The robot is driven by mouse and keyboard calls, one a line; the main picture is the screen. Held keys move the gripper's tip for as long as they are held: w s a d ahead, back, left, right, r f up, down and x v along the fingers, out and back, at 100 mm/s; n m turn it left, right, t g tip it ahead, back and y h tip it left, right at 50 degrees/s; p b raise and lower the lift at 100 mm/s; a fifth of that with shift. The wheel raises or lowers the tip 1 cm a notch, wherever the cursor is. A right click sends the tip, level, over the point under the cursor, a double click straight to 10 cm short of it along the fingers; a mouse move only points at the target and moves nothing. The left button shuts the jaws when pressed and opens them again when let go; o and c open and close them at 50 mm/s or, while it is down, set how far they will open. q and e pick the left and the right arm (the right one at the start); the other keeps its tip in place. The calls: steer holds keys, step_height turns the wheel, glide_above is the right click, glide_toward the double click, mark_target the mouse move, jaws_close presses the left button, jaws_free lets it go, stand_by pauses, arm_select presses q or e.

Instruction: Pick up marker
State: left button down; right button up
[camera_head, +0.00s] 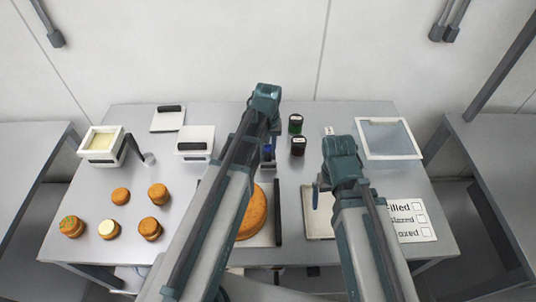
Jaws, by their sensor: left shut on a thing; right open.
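My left gripper (268,158) reaches down at the middle of the table, left of two dark jars. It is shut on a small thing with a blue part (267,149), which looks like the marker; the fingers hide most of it. I cannot tell whether it is clear of the table. My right gripper (318,190) is open, over the area left of the checklist card (411,220); its fingers are mostly hidden by its wrist.
Dark jars (298,146) stand between the arms. A clear-lidded tray (390,139) is at back right. White containers (195,142) and a cream-filled box (101,142) are at left. Several round cakes (121,196) lie front left. A large brown round (253,213) sits partly behind my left arm.

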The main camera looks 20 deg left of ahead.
arm_select(q)
step_height(320, 180, up, 10)
steer(key=p, duration=1)
arm_select(e)
step_height(320, 180, up, 10)
steer(key=shift+f, duration=0.1)
